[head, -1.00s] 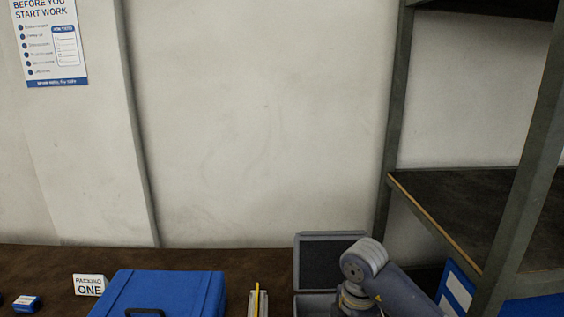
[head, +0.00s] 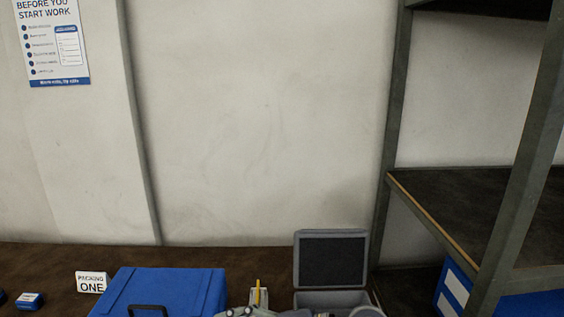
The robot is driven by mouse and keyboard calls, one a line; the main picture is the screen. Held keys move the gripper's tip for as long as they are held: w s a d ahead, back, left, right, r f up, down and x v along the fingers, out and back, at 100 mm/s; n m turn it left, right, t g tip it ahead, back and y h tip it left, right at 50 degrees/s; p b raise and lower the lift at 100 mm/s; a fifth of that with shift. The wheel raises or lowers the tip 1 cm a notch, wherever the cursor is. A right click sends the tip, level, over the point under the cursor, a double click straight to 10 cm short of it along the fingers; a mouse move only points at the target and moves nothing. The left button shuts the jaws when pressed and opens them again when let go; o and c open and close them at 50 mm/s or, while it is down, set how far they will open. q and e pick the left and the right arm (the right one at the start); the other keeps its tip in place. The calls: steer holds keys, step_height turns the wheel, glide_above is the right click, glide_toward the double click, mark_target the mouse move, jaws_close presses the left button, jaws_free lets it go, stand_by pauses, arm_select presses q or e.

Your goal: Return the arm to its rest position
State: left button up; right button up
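My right arm lies low along the bottom edge of the head view, in front of the open grey case (head: 332,234). What looks like my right gripper (head: 240,312) shows only as a grey sliver at that edge, between the blue case (head: 165,290) and the grey case. Its fingertips are cut off, so I cannot tell whether it is open or holds anything. My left arm and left gripper are out of view.
A yellow-tipped item (head: 258,290) stands between the cases. A metal shelf (head: 450,205) with a sharp front edge is at the right.

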step_height(320, 180, up, 11)
steer(key=w+d+m+t+y, duration=0.25)
steer(key=m+t+y, duration=0.2)
steer(key=t, duration=0.35)
steer(key=w+d+r+m+t+h, duration=0.1)
steer(key=w+d+m+t+h, duration=0.3)
steer(key=d+m+t+h, duration=0.55)
steer(key=s+d+f+m+g+h, duration=0.1)
steer(key=d+f+m+h, duration=1.05)
steer(key=d+f, duration=0.35)
steer(key=s+d+f+g, duration=0.4)
steer(key=s+f+g, duration=0.3)
steer(key=s+f, duration=0.35)
steer(key=s+a+f+n+g+y, duration=0.1)
steer(key=s+f+g, duration=0.3)
steer(key=s, duration=0.3)
steer(key=s+a+f+g+y, duration=0.1)
steer(key=s+f+g, duration=0.2)
steer(key=s+f, duration=0.35)
steer(key=s+f+g, duration=0.1)
steer(key=s+f, duration=0.2)
steer(key=f, duration=2.2)
steer(key=s+d+f+g, duration=0.1)
steer(key=s+d+f, duration=0.2)
steer(key=s+f, duration=1.2)
steer(key=shift+s, duration=0.7)
